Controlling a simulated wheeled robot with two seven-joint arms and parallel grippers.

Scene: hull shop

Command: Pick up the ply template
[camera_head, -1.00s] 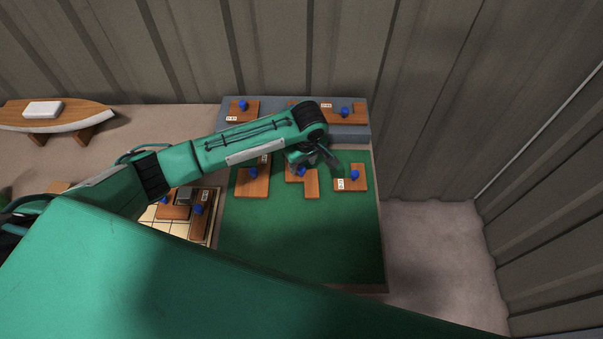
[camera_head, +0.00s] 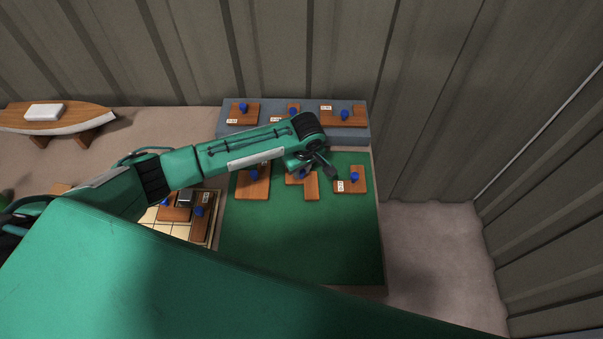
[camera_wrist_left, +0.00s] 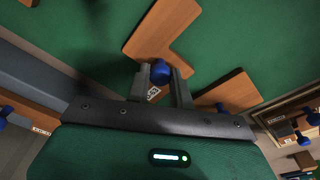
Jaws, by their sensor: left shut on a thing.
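Several brown ply templates with blue knobs lie on the green mat (camera_head: 295,235). My left gripper (camera_wrist_left: 161,84) is shut on the blue knob (camera_wrist_left: 161,70) of the middle template (camera_wrist_left: 166,32). In the head view this template (camera_head: 311,187) is partly hidden under my left gripper (camera_head: 318,163). I cannot tell whether it is clear of the mat. One template (camera_head: 356,184) lies just to its right and another (camera_head: 251,188) to its left. My right gripper is not in view.
A grey raised ledge (camera_head: 360,133) behind the mat holds more knobbed templates. A tray (camera_head: 172,229) with templates stands left of the mat. A wooden hull model (camera_head: 60,122) stands at the far left. The mat's front part is clear. Ribbed walls close the back and right.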

